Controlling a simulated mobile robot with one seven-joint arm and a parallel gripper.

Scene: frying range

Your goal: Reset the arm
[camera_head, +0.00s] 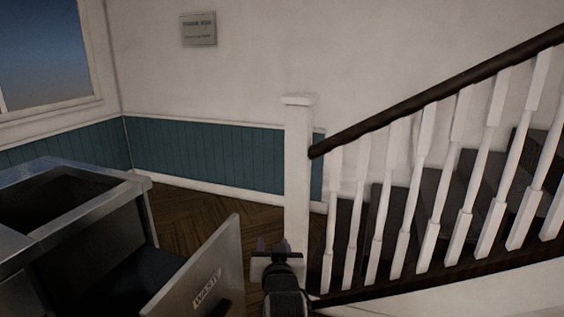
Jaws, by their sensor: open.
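My gripper (274,245) shows at the bottom centre, with the dark end of my arm below it. Its two small fingers point away from me and stand apart, with nothing seen between them. It appears just in front of the foot of the white newel post (298,170) in the picture. It is right of an open metal door (205,265) with a label that seems to read "WASTE". I cannot tell how far it is from the post or the door.
A metal unit (140,185) with an open top stands at the left, its dark inside showing behind the swung-out door. A staircase with white balusters (405,235) and a dark handrail (430,97) fills the right. Wooden floor (185,212) is clear behind the door.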

